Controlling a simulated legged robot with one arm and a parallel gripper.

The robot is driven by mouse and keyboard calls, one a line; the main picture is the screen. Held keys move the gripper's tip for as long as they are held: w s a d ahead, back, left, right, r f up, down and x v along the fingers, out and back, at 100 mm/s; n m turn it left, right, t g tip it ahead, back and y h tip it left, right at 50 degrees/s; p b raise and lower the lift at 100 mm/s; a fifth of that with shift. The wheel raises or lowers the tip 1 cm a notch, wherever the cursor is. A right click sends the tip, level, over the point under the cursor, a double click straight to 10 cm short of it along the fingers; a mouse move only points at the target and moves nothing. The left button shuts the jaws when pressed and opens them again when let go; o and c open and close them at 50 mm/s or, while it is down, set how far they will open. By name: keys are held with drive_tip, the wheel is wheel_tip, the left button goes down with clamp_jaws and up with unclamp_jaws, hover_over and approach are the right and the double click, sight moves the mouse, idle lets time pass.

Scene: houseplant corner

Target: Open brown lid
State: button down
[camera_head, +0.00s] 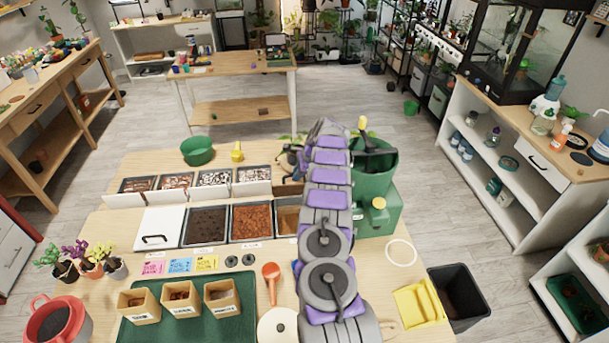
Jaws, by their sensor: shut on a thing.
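My gripper (290,162) shows only in part, as dark pieces left of my arm's far end, above the back right of the bin rows. It is shut on what seems to be the brown lid; my arm hides the grip itself. A tan-brown surface (288,221) shows in the rightmost front bin, partly behind my arm. I cannot tell whether it is the lid's face or the bin's inside. To its left are a bin of red-brown material (251,222), a bin of dark soil (206,226) and a white lid (160,228) with a black handle, lying flat.
Behind stand a green bowl (197,150) and several filled bins. In front are a green mat (150,330) with small pots, an orange scoop (271,283) and a yellow dustpan (419,304).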

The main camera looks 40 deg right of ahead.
drive_tip(key=shift+w+f, duration=0.1)
drive_tip(key=shift+w, duration=0.3)
drive_tip(key=shift+d, duration=0.1)
